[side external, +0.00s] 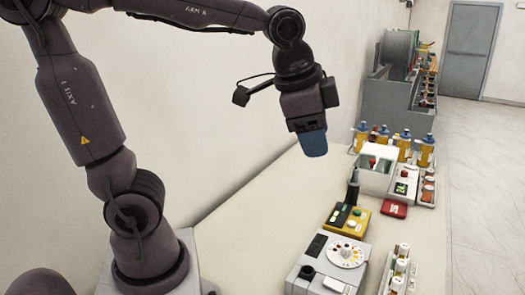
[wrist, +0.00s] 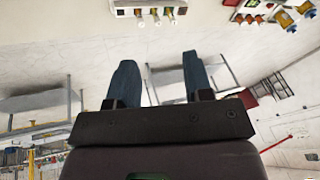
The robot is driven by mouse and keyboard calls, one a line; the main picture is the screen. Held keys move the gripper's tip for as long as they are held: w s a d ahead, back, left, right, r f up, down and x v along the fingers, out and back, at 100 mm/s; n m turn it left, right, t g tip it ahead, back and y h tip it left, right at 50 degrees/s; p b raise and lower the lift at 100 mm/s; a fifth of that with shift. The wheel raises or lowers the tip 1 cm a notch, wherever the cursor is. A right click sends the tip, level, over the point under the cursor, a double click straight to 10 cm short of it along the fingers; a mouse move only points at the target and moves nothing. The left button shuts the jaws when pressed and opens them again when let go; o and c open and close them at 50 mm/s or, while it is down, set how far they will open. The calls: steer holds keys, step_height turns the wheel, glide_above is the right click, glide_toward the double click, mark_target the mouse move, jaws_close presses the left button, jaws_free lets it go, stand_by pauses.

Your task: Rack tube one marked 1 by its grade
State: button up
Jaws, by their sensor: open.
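My gripper (side external: 314,143) hangs in the air above the bench, its blue fingers pointing down. In the wrist view my gripper (wrist: 156,56) has its two blue fingers apart with nothing between them. A narrow white rack (side external: 388,285) with several white-capped tubes (side external: 400,265) stands at the front right of the bench. A pale holder (wrist: 128,5) with several small tubes (wrist: 156,14) shows at the top of the wrist view. No mark 1 is readable, so I cannot tell which tube is tube one.
A grey device with a coloured dial (side external: 346,252) stands at the front, a yellow device (side external: 347,219) behind it. Further back are a white box (side external: 374,181), a red item (side external: 394,209) and yellow bottles with blue caps (side external: 426,151). The bench left of these is clear.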

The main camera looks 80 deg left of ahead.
steer(key=s+f+n+t, duration=0.1)
steer(key=s+f+n, duration=0.1)
steer(key=s+n, duration=0.3)
steer(key=s, duration=0.3)
steer(key=shift+s+f+h, duration=0.15)
steer(key=shift+s+h, duration=0.1)
steer(key=shift+h, duration=0.15)
steer(key=shift+a, duration=0.1)
stand_by(0.5)
